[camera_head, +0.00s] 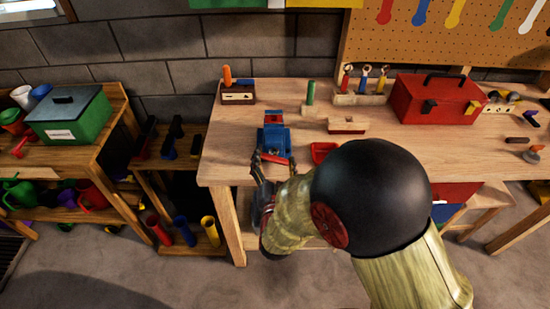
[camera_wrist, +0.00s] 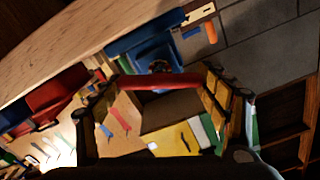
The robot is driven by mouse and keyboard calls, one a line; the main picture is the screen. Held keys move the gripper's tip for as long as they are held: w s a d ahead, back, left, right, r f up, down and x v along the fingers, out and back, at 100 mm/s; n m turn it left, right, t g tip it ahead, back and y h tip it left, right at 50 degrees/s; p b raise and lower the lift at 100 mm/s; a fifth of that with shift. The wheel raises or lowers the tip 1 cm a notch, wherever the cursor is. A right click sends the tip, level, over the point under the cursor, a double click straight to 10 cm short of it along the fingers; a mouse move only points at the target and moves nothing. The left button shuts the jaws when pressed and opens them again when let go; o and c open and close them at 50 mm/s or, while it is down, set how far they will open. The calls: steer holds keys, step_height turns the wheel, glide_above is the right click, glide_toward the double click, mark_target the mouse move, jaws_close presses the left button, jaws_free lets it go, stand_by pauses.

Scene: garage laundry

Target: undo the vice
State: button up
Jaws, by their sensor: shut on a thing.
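The blue vice (camera_head: 273,138) stands at the front left edge of the wooden workbench. Its red handle (camera_head: 275,159) is on the side facing me, slightly tilted in the head view. My gripper (camera_head: 272,166) is at the front of the vice, with its fingers around the handle. In the wrist view the red handle (camera_wrist: 150,81) runs across between the two fingertips, and the blue vice body (camera_wrist: 148,56) is just beyond it. My gripper is shut on the handle, which spans the gap between the fingers. The vice's jaws and screw are too small to judge.
The workbench (camera_head: 235,155) holds a red tray (camera_head: 322,151) right of the vice, a wooden block (camera_head: 347,125), a red toolbox (camera_head: 435,98) and a tool holder (camera_head: 238,93) behind. A shelf with a green box (camera_head: 72,117) stands left. Floor is clear in front.

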steer(key=n, duration=0.3)
steer(key=shift+a+r+n+p, duration=0.1)
steer(key=shift+n+p, duration=0.2)
steer(key=shift+p, duration=0.05)
steer(key=n+p, duration=0.1)
steer(key=n, duration=0.3)
steer(key=shift+a+n, duration=0.15)
steer(key=shift+n, duration=0.15)
steer(key=n+p, duration=0.2)
steer(key=n, duration=0.1)
steer(key=shift+a+n+p, duration=0.15)
steer(key=shift+n+p, duration=0.45)
steer(key=shift+n, duration=1.4)
steer(key=o, duration=0.7)
steer(key=shift+w, duration=0.1)
steer(key=o, duration=0.5)
steer(key=shift+f, duration=0.25)
steer(key=shift+c, duration=0.2)
